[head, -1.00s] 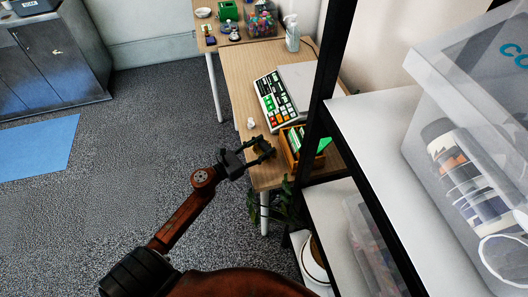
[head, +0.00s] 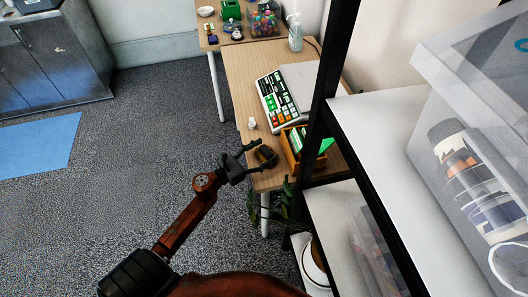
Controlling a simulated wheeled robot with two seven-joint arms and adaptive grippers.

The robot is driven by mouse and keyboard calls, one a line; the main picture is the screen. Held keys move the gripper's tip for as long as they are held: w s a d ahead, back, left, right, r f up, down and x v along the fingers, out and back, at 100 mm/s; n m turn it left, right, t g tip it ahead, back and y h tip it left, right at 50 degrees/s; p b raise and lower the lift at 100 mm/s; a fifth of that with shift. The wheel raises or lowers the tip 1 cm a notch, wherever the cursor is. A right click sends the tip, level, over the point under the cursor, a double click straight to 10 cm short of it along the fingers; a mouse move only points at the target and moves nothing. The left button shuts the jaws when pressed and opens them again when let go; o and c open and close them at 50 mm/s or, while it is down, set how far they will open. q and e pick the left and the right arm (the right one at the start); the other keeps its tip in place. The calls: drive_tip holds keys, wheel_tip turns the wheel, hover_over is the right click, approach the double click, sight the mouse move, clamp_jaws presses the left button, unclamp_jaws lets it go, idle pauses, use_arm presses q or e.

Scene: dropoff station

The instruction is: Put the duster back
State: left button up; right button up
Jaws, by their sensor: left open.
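A small dark block with a yellowish-brown face (head: 266,156), which looks like the duster, is at the near left corner of the wooden table (head: 243,75). My left gripper (head: 254,157) is open just left of the block, with its fingers pointing towards it. I cannot tell whether a fingertip touches the block. An open wooden box (head: 291,153) with green and white items stands just right of the block, partly hidden by the black shelf post. My right gripper is not in view.
A calculator-like device (head: 277,101) and a small white item (head: 252,124) lie on the table. The black post (head: 321,120) and white shelf (head: 385,125) with a clear bin (head: 440,95) stand close on the right. A plant (head: 284,205) is below.

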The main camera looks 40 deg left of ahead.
use_arm(q)
drive_tip(key=shift+r, duration=0.1)
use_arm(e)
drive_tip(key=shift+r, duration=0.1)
